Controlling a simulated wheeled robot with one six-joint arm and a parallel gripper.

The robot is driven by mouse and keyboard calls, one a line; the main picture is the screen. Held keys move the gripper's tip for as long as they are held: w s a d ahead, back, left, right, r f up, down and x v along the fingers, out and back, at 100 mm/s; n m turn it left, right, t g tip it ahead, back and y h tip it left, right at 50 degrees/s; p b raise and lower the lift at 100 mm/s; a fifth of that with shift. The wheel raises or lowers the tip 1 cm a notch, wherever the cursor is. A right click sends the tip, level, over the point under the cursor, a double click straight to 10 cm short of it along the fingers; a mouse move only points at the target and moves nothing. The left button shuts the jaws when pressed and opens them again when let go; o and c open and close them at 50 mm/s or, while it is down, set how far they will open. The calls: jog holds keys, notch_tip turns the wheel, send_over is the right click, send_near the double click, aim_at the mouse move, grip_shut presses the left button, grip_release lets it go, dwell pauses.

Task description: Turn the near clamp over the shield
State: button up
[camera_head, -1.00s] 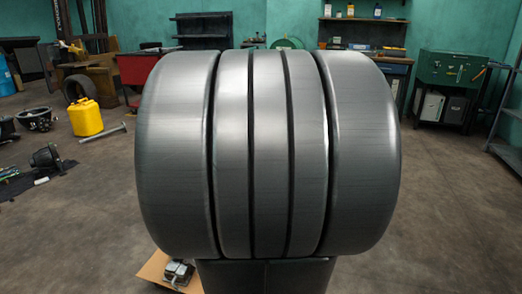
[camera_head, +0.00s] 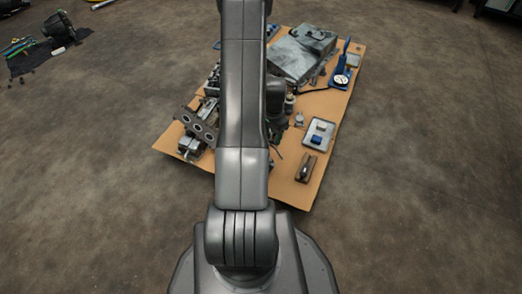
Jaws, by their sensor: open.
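My arm rises from my base through the middle of the camera_head view and leaves at the top edge. It covers the centre of a brown cardboard sheet (camera_head: 280,190) on the floor. I cannot make out my gripper; it is hidden behind the arm or out of frame. I cannot pick out the shield or the near clamp for certain. A metal part with round openings (camera_head: 197,124) lies on the left of the sheet, partly behind my arm.
On the sheet lie a grey metal box (camera_head: 302,52), a blue stand with a round gauge (camera_head: 341,77), a pale tray (camera_head: 318,135) and a small brownish block (camera_head: 306,167). A dark mat (camera_head: 30,62) with tools is at upper left.

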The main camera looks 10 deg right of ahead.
jog(key=shift+m, duration=0.3)
jog(key=f+b, duration=0.1)
jog(key=f, duration=0.4)
jog(key=w+f+b, duration=0.1)
jog(key=f+b, duration=0.1)
jog(key=f, duration=0.4)
jog(key=f+b, duration=0.1)
jog(key=f, duration=0.4)
jog(key=shift+w+f+b, duration=0.15)
jog(key=shift+w+b, duration=0.15)
jog(key=shift+w, duration=0.05)
